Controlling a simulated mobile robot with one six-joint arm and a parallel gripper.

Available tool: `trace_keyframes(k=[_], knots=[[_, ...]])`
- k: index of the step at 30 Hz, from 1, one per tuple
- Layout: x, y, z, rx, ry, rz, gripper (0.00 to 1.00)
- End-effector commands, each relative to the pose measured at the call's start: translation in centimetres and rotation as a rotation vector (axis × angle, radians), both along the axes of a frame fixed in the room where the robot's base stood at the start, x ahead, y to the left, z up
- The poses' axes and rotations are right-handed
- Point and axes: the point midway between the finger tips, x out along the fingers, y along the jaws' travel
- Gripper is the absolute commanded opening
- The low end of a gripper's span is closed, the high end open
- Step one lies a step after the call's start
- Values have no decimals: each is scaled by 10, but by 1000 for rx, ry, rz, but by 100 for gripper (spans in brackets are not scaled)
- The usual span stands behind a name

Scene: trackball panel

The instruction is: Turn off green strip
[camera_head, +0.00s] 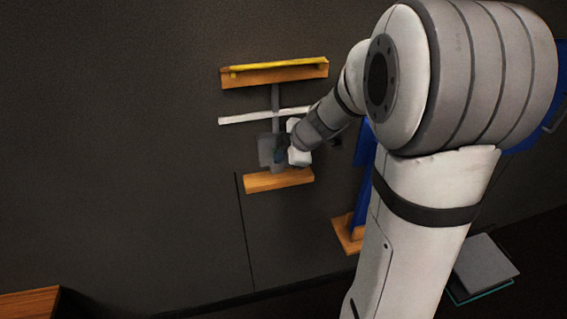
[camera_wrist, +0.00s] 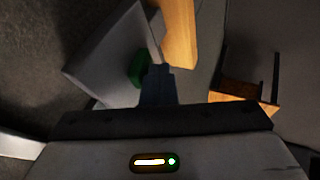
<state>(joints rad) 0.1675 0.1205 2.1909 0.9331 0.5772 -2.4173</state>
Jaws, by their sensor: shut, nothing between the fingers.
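A grey panel (camera_head: 265,152) is mounted on the dark wall, and it also shows in the wrist view (camera_wrist: 105,52). A small dark green rounded piece (camera_wrist: 138,68) sits on the panel's face; I cannot tell whether it is lit. My gripper (camera_wrist: 158,72) is shut and empty, with its fingertips right beside the green piece; I cannot tell whether they touch. In the head view my gripper (camera_head: 281,155) is in front of the panel's right part and hides some of it. The green piece cannot be made out there.
A wooden ledge (camera_head: 278,181) is below the panel. Above are a white bar (camera_head: 240,119) and a wooden shelf with a yellow bar (camera_head: 275,66). A blue upright piece (camera_head: 361,195) stands to the right. The wall on the left is clear.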

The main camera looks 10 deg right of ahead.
Motion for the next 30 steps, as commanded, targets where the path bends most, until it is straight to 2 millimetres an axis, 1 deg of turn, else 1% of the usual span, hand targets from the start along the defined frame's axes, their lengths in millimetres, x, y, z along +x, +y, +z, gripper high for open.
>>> trace_keyframes(k=[8,18,30], knots=[[1,-1,4,-1,0,-2,0],[1,1,19,-3,-3,2,0],[-1,1,19,-1,0,3,0]])
